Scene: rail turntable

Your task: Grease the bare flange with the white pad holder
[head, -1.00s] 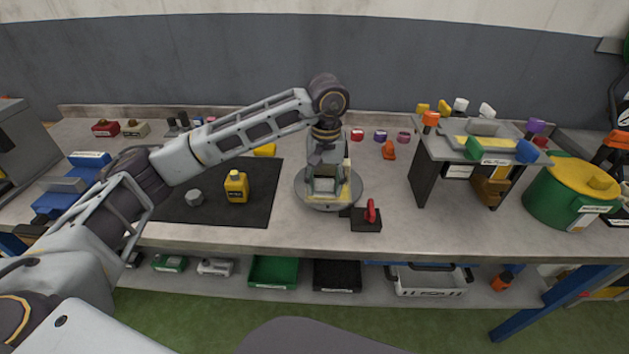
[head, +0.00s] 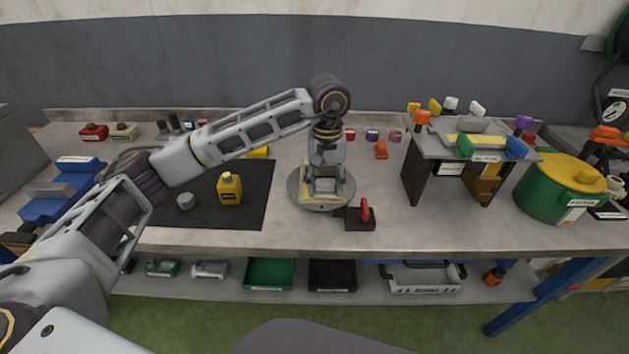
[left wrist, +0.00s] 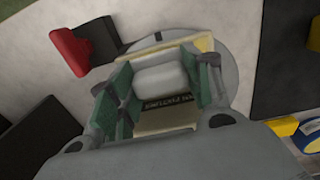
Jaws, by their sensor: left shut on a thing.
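My left gripper (head: 324,184) reaches down over the grey round turntable (head: 296,190) near the bench's middle. In the left wrist view its green-lined fingers (left wrist: 160,95) are shut on a whitish rounded block, which I take to be the white pad holder (left wrist: 160,78). A dark strip with lettering lies below the block. Pale yellow surfaces of the rail piece (head: 347,187) show around the fingers on the turntable, and an edge of it shows in the left wrist view (left wrist: 206,43). The gripper hides most of the rail piece, and contact with a flange cannot be told. My right gripper is out of view.
A dark base with a red handle (head: 365,210) stands against the turntable's right front. A yellow bottle (head: 229,189) and a grey piece (head: 186,201) are on the black mat (head: 256,208). A grey stand (head: 415,180) and a green pot (head: 540,196) are right.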

